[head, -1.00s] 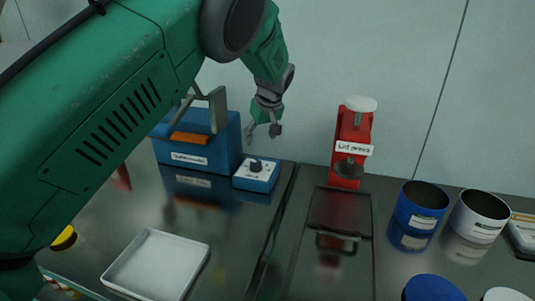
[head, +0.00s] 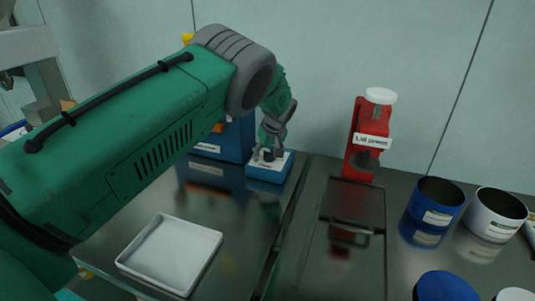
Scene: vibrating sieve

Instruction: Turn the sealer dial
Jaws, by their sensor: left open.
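The sealer control box (head: 268,174) is a small blue box with a white top, on the metal table near the wall. Its dark dial (head: 268,156) sits on the white top and is partly hidden by my left gripper. My left gripper (head: 269,150) is open, pointing down right over the dial, with its fingers around or just beside it; I cannot tell if they touch. The larger blue sealer body (head: 236,140) stands just left of the box, mostly hidden behind my arm. My right gripper is not in view.
A white tray (head: 172,254) lies at the front left. A red lid press (head: 366,140) stands right of the box. A blue can (head: 438,205) and a white can (head: 494,216) stand at the right. The table between box and tray is clear.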

